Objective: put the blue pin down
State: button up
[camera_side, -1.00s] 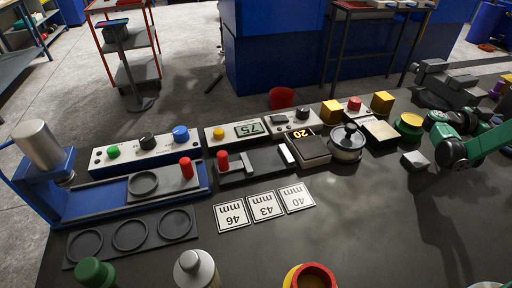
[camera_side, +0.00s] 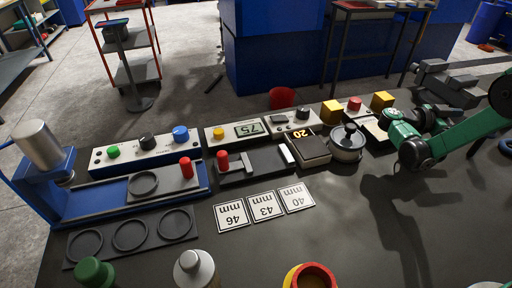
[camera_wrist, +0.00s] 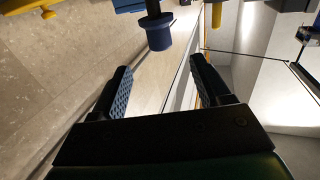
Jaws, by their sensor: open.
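My gripper (camera_wrist: 160,63) is open in the wrist view, with its two dark ridged fingers apart and nothing held between them. A dark blue cylinder on a black stem (camera_wrist: 158,34) shows beyond the fingertips, near the top of that view. I cannot tell whether it is the blue pin. In the side view my green arm bends over the right part of the bench, and the fingertips cannot be made out. No blue pin can be clearly picked out there. A blue knob (camera_side: 180,133) sits on the white and blue control box at the left.
A lidded metal pot (camera_side: 346,147) and a dark scale (camera_side: 308,150) stand left of my arm. Yellow blocks (camera_side: 332,112) stand behind. A press (camera_side: 48,165), a tray with round recesses (camera_side: 130,236) and size cards (camera_side: 265,206) are further left.

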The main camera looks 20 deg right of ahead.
jog(key=w+a+r+n+t+y, duration=0.2)
jog(key=w+a+r+n+t, duration=0.25)
jog(key=r+t, duration=0.3)
jog(key=w+a+r+n+t+y, duration=0.1)
jog(key=w+a+r+n+t, duration=0.3)
jog(key=r+t, duration=0.4)
jog(key=w+a+r+n+t+y, duration=0.25)
jog(key=w+r+n+t, duration=0.3)
jog(key=t, duration=0.35)
jog(key=s+a+f+n+g+y, duration=0.25)
jog(key=s+a+n+y, duration=0.25)
jog(key=a+n+y, duration=0.5)
jog(key=s+a+f+m+g+y, duration=0.1)
jog(key=s+f+m+g, duration=0.1)
jog(key=s+f+g, duration=0.7)
jog(key=s+f, duration=0.3)
jog(key=s, duration=0.3)
jog(key=shift+a+f+y, duration=0.25)
jog(key=shift+y, duration=0.1)
